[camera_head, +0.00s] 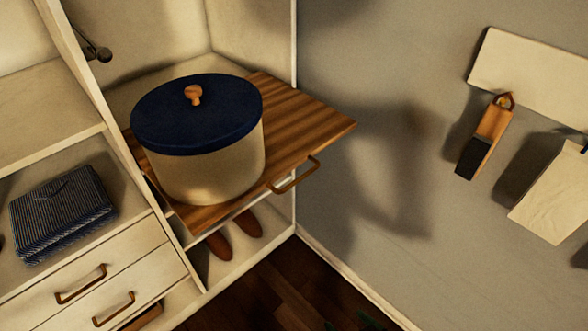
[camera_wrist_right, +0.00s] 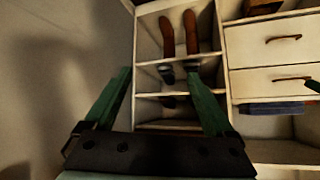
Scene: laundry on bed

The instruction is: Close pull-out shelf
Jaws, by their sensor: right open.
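The pull-out shelf (camera_head: 312,122) is a striped wooden board. It sticks out of the right-hand cabinet compartment, with a copper-coloured bar handle (camera_head: 293,176) on its front edge. A cream round basket (camera_head: 212,172) with a dark blue lid (camera_head: 190,112) and wooden knob stands on it. My right gripper (camera_head: 358,319) shows only as green fingertips at the bottom edge of the head view, below and apart from the shelf. In the right wrist view its green fingers (camera_wrist_right: 160,80) are spread with nothing between them.
Brown shoes (camera_head: 233,236) stand under the shelf. Left of it are drawers (camera_head: 98,282) with handles and a folded striped cloth (camera_head: 62,213). A grey wall (camera_head: 390,190) runs along the right, with a hanging brush (camera_head: 484,138). Dark floor (camera_head: 285,290) lies clear in front.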

